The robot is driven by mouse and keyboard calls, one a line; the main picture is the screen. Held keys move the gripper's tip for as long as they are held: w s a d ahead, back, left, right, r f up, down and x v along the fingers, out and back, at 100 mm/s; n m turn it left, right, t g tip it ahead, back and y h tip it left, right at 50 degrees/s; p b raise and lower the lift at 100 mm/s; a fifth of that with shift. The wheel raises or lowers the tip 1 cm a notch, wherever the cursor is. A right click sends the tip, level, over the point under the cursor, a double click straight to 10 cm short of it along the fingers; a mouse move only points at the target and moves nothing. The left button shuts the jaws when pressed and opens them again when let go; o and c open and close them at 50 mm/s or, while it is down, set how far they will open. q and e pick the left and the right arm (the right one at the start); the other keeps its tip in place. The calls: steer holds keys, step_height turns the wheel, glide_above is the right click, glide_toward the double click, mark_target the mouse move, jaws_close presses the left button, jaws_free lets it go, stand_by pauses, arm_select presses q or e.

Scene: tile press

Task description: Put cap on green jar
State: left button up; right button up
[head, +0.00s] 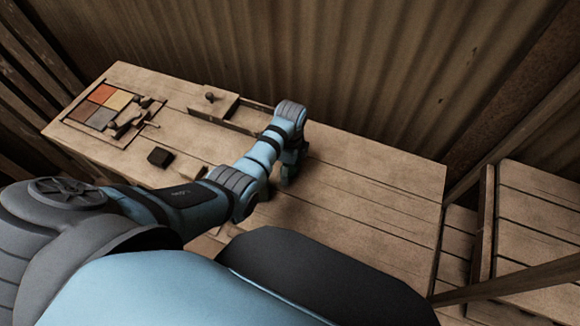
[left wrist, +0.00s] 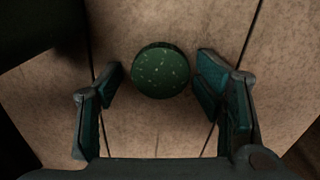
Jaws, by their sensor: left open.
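A round, dark green, light-speckled object (left wrist: 161,70) shows from above in the left wrist view. Its round top faces the camera; I cannot tell whether this is the jar, its cap or both. My left gripper (left wrist: 160,78) is open, with one finger on each side of the round object and a gap to each finger visible. In the head view my left gripper (head: 289,174) points down over the middle of the table, and the green object is hidden there by my arm. No separate cap can be made out. My right gripper is not in view.
The wooden table (head: 370,190) is bare to the right. At left lie a frame of coloured tiles (head: 103,94), tools (head: 128,117), a dark block (head: 159,157) and a small wooden piece (head: 193,172). A wooden box with a knob (head: 211,97) stands at the back.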

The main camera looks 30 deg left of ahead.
mark_target(290, 169)
arm_select(q)
step_height(290, 169, up, 13)
steer(key=p, duration=0.3)
steer(key=shift+w, duration=0.15)
